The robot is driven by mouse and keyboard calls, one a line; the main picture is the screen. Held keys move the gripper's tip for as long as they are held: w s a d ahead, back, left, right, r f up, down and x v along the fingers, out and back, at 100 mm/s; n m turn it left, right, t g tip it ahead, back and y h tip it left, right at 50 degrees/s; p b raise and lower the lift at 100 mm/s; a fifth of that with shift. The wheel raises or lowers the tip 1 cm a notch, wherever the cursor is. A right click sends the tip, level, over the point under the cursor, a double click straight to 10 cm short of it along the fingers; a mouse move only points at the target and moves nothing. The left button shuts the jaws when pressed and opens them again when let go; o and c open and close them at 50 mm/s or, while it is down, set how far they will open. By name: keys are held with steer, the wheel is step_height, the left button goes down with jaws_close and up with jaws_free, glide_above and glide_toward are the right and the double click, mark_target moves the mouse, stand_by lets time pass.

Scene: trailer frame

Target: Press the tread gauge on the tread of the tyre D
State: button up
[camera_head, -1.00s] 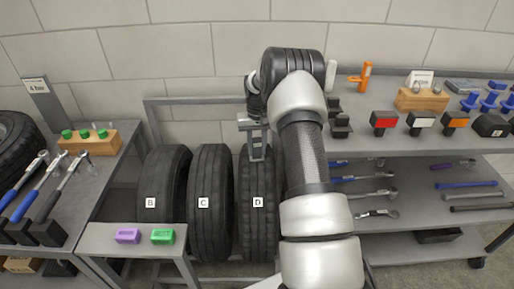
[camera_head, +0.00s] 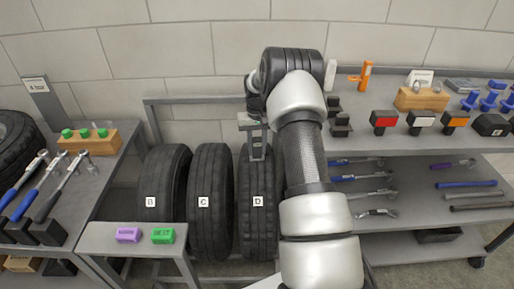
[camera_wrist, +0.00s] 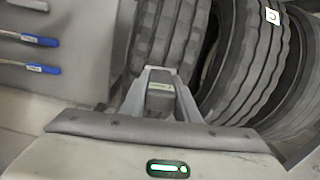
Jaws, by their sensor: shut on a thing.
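Tyre D (camera_head: 258,225) stands upright in the rack, tread facing forward, with a white D label. Its ribbed tread (camera_wrist: 168,35) fills the upper middle of the wrist view. My gripper (camera_head: 257,157) is at the upper part of tyre D in the head view. In the wrist view its fingers (camera_wrist: 161,98) are shut on the tread gauge (camera_wrist: 160,97), a small dark grey block. The gauge lies against the tread in the picture; I cannot tell whether it touches. The gauge is not clear in the head view.
Tyres C (camera_head: 210,225) and B (camera_head: 163,225) stand left of tyre D. A small bench (camera_head: 100,240) in front holds a purple block (camera_head: 128,235) and a green block (camera_head: 163,236). A tool shelf (camera_head: 400,225) is at the right, close to my arm.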

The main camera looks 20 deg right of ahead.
mark_target(257, 139)
stand_by(0.9)
steer(key=shift+r+p, duration=1.8)
steer(key=shift+r, duration=1.2)
